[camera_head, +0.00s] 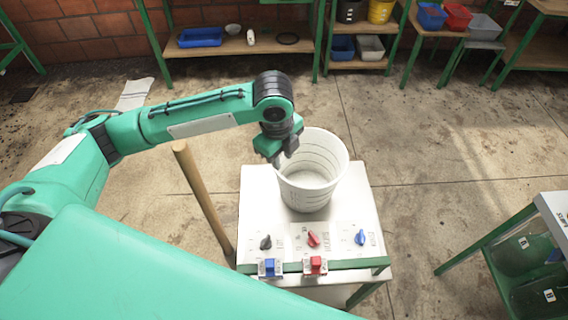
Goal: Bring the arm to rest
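My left arm comes in from the left and reaches over a white table. My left gripper (279,158) points down at the left rim of a white bucket (325,180). The bucket stands upright on the table and looks empty, with ring marks inside. The gripper's fingers are small and partly hidden by the wrist, so I cannot tell whether they are open or whether they touch the rim. My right gripper is not in view.
The white table (258,205) carries a black knob (265,242), a red knob (313,239) and a blue knob (360,237). Blue (269,268) and red (315,265) switches sit on its front edge. A wooden pole (202,198) leans left of it.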

